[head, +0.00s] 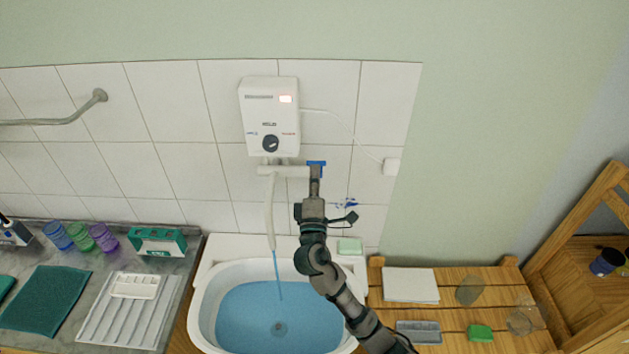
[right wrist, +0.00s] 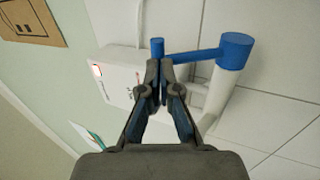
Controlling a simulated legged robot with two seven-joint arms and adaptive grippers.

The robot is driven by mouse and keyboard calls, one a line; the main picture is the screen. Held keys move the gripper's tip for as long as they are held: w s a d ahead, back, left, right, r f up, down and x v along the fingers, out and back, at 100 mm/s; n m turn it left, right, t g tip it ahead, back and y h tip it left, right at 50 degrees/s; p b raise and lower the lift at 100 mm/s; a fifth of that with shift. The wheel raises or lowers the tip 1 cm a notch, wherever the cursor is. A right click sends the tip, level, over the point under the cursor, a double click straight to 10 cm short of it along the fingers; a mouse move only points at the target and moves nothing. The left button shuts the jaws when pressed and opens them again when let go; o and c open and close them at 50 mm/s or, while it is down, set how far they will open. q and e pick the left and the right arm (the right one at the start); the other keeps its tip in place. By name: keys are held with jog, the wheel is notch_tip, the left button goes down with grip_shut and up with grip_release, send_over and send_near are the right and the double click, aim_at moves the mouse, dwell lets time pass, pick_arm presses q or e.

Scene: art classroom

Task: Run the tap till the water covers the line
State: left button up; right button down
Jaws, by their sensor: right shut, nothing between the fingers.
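The white water heater (head: 269,115) is on the tiled wall, with a dark knob and a lit red display. The tap has a blue lever (head: 316,163), also large in the right wrist view (right wrist: 195,56). A thin blue stream (head: 277,275) runs from the long white spout (head: 269,210) into the white basin (head: 201,300). Blue water (head: 255,310) covers the basin floor and the drain shows through it. I cannot make out a line on the wall of the basin. My right gripper (head: 315,174) is shut and empty, its fingertips (right wrist: 160,66) close to the lever's free end; contact is unclear.
A green soap bar (head: 349,246) lies on the basin's back rim, beside my right arm. A grey counter with colored cups (head: 80,238) and a drying rack (head: 130,318) stands left. A slatted wooden table (head: 455,316) stands right.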

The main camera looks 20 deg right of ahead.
aim_at(317, 163)
jog(key=shift+w+d+r+g+p, duration=0.35)
jog(key=shift+r+p, duration=0.25)
jog(key=shift+p, duration=0.7)
jog(key=shift+w+d+r+g+p, duration=0.2)
jog(key=shift+w+r+g+p, duration=0.25)
jog(key=shift+p, duration=0.85)
jog(key=shift+w+a+r, duration=0.25)
jog(key=shift+w+r, duration=0.15)
jog(key=shift+w, duration=0.25)
jog(key=shift+w+d+r+p, duration=0.15)
jog(key=shift+w+d+r, duration=0.1)
jog(key=shift+w+d, duration=0.25)
jog(key=shift+w+d+r+p, duration=0.15)
jog(key=shift+w+d+r, duration=0.1)
jog(key=shift+w, duration=0.3)
jog(key=shift+a+f, duration=0.1)
jog(key=shift+a, duration=0.2)
